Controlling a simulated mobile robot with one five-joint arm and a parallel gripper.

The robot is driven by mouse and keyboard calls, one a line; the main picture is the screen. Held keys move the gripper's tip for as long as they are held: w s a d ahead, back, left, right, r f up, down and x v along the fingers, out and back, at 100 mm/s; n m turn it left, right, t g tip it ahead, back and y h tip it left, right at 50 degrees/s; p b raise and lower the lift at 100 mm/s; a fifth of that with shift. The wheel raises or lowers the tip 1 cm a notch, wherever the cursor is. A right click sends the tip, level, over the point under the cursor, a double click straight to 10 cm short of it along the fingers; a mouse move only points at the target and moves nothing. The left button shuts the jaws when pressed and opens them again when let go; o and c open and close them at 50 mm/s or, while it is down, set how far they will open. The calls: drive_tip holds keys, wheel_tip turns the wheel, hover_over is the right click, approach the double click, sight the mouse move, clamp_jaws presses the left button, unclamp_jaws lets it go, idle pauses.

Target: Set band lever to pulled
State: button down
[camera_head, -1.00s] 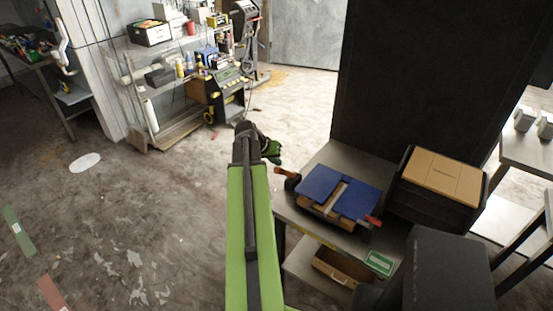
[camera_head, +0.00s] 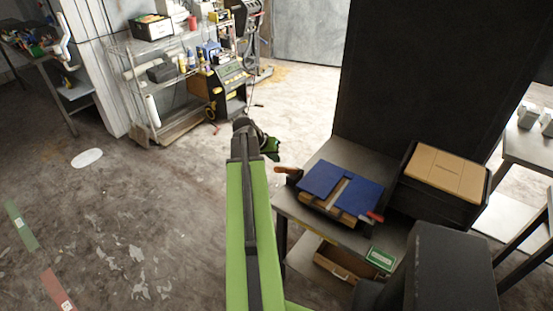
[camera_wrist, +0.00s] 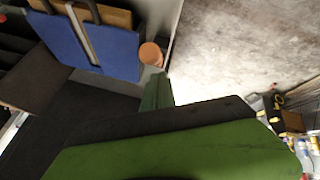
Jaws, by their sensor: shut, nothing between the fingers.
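A bench device (camera_head: 352,205) with two blue pads and a pale strip between them sits on the grey bench. An orange-brown handle (camera_head: 286,170) sticks out at its left end, and a red handle (camera_head: 374,217) at its right front. I cannot tell for sure which is the band lever. My gripper (camera_head: 271,147) is shut and empty, just beyond and left of the orange-brown handle, apart from it in the picture. In the wrist view the round handle end (camera_wrist: 151,54) shows close above my dark green fingers (camera_wrist: 157,92), beside a blue pad (camera_wrist: 65,42). Contact cannot be made out.
A black crate with a cardboard box (camera_head: 446,174) stands right of the device, before a tall black panel (camera_head: 430,70). A wooden drawer box (camera_head: 335,264) and a green-white card (camera_head: 381,258) lie lower down. Floor to the left is open; a wire shelf (camera_head: 165,125) stands behind.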

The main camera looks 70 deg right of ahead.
drive_tip(key=d+p+v, duration=0.1)
drive_tip(key=p+v, duration=0.7)
drive_tip(key=v, duration=0.2)
drive_tip(key=shift+w+r+p, duration=0.35)
drive_tip(key=shift+r+p, duration=0.05)
drive_tip(key=shift+r, duration=0.3)
drive_tip(key=shift+d, duration=0.1)
